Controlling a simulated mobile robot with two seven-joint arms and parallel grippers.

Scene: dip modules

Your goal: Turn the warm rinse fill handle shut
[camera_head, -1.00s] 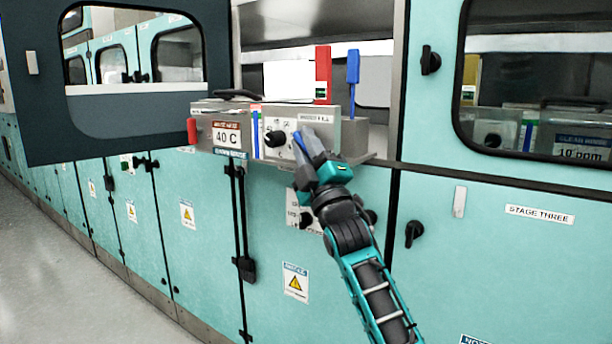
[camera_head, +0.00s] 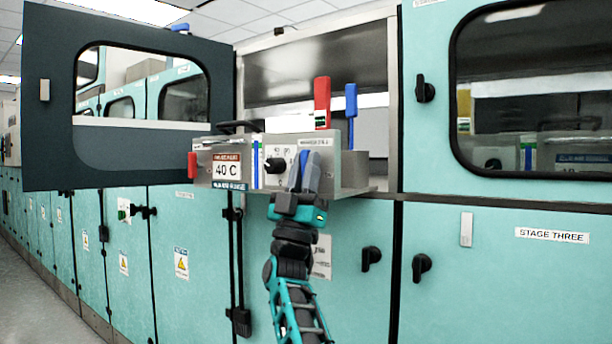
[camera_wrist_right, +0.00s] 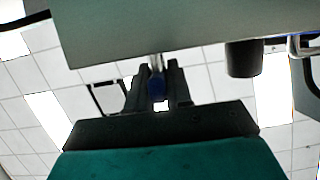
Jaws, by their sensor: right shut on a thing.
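The warm rinse fill handle (camera_wrist_right: 157,86) shows in the wrist view as a blue grip on a metal stem, between my right gripper's fingers. My right gripper (camera_head: 306,160) is shut on it at the front of the grey module (camera_head: 328,172), below a small label that is hard to read. In the head view the fingers hide most of the handle, so its exact angle is unclear. My right gripper also shows in the wrist view (camera_wrist_right: 155,88). My left gripper is out of view.
A red upright lever (camera_head: 322,100) and a blue one (camera_head: 351,103) stand behind the panel. A dark windowed door (camera_head: 52,140) stands open at left. Black latches (camera_head: 421,266) stick out at lower right.

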